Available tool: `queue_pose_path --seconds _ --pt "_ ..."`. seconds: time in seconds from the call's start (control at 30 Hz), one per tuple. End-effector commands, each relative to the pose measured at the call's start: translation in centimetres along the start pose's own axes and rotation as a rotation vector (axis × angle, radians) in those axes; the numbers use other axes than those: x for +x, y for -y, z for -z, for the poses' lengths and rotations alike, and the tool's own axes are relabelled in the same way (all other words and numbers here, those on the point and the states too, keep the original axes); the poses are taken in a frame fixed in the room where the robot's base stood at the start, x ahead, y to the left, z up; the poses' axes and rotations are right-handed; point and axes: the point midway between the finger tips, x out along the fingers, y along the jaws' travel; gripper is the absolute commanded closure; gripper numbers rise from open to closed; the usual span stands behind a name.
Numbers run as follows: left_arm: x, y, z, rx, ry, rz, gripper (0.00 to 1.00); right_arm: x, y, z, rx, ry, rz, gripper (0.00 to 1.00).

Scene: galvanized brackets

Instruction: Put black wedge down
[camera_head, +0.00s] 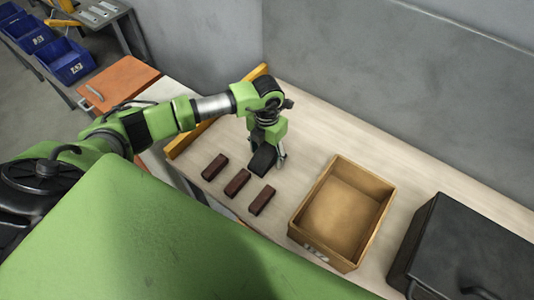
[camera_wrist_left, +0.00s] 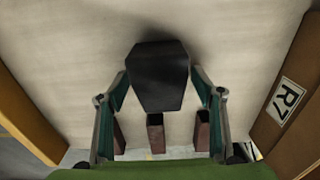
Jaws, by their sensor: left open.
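The black wedge (camera_head: 263,160) is on the light wooden table, under my left gripper (camera_head: 267,158). In the left wrist view the black wedge (camera_wrist_left: 159,76) lies between the fingertips of my left gripper (camera_wrist_left: 160,90). The fingers stand on both sides of it and are open; a narrow gap seems to show at each side. The gripper hides part of the wedge in the head view. My right gripper is not in view.
Three dark red-brown blocks, the left (camera_head: 215,167), middle (camera_head: 237,182) and right (camera_head: 262,200), lie in a row in front. An open cardboard box (camera_head: 379,222) marked R7 stands to the right. A black case (camera_head: 467,250) is farther right. A yellow-orange edge (camera_head: 190,137) bounds the left.

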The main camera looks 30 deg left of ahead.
Motion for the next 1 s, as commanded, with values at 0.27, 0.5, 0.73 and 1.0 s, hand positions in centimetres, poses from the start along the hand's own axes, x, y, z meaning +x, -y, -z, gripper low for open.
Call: queue_pose_path --seconds 0.27,0.5,0.73,1.0 --pt "-0.1 0.0 -0.1 0.000 0.002 0.001 0.94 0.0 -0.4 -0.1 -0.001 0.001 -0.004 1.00" --pt "-0.2 0.0 -0.1 0.000 0.003 0.001 0.99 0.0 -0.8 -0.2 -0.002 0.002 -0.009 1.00" --pt "-1.7 0.0 -0.3 -0.001 0.006 0.000 0.99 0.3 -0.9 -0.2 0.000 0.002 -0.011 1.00" --pt "-5.9 1.9 1.4 0.006 0.007 0.001 0.99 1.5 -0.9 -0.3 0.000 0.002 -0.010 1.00"
